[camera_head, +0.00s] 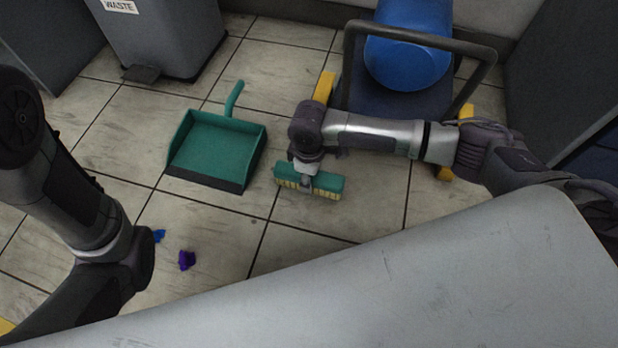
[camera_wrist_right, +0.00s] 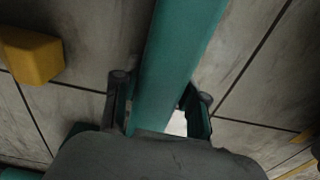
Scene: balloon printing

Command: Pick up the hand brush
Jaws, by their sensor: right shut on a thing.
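The hand brush (camera_head: 328,183) has a green back and pale yellow bristles. It is low over the tiled floor in the middle of the head view, to the right of the dustpan. My right gripper (camera_head: 306,176) comes down on it from above and is shut on it. In the right wrist view the green brush (camera_wrist_right: 178,55) runs between the two fingers of the right gripper (camera_wrist_right: 159,103). I cannot tell whether the bristles touch the floor. My left arm shows at the left, but its gripper is out of view.
A green dustpan (camera_head: 213,148) lies on the floor left of the brush. Blue (camera_head: 159,236) and purple (camera_head: 186,260) scraps lie nearer. A grey waste bin (camera_head: 165,40) stands behind. A cart (camera_head: 400,103) with yellow feet carries a blue cylinder (camera_head: 408,50). A grey surface (camera_head: 400,285) fills the front.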

